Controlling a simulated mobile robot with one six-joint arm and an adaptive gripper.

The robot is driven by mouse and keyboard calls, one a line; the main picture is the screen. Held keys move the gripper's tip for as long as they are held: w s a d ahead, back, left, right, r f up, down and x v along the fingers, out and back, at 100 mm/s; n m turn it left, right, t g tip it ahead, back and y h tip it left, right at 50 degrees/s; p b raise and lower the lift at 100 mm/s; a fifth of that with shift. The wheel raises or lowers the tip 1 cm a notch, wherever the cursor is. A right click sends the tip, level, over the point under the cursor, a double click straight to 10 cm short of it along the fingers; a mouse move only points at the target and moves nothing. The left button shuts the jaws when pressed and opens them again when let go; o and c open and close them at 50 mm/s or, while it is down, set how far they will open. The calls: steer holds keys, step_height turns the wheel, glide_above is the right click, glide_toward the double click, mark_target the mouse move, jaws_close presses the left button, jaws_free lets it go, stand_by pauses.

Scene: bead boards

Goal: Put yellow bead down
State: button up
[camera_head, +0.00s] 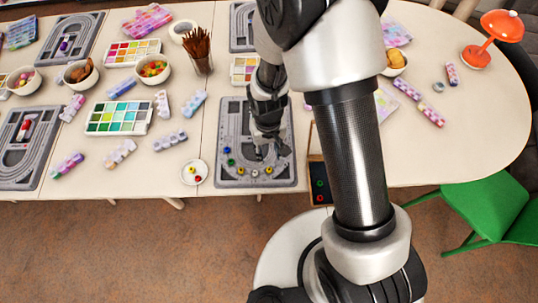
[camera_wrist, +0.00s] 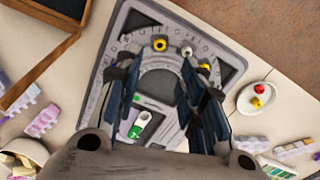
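The grey bead board (camera_head: 228,115) lies near the table's front edge, and its grooved surface fills the middle of the wrist view (camera_wrist: 112,62). My gripper (camera_head: 268,150) is low over the board; in the wrist view (camera_wrist: 157,60) its fingers are apart with nothing seen held between them. A yellow bead (camera_head: 268,170) sits in the board's front groove; it also shows in the wrist view (camera_wrist: 160,44), just beyond the fingertips. A pale bead (camera_wrist: 186,50) and another yellow bead (camera_wrist: 204,67) sit along the same groove, the latter partly behind a finger.
A small white dish (camera_head: 203,166) with a red and a yellow bead stands left of the board. Blue (camera_head: 228,150) and green (camera_head: 229,162) beads lie on the board's left side. A dark framed tray (camera_head: 314,160) is at the right. Paint sets and a brush cup (camera_head: 203,65) stand behind.

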steer(key=s+d+r+m+t, duration=0.1)
steer(key=d+r, duration=0.2)
steer(key=r, duration=0.7)
steer(key=d+r+t, duration=0.1)
steer(key=d+r, duration=0.1)
steer(key=r, duration=0.8)
steer(key=s+d+r+m+t, duration=0.1)
steer(key=s+d+r+t, duration=0.2)
steer(key=s+r, duration=0.9)
steer(key=s+d, duration=0.1)
steer(key=d, duration=0.2)
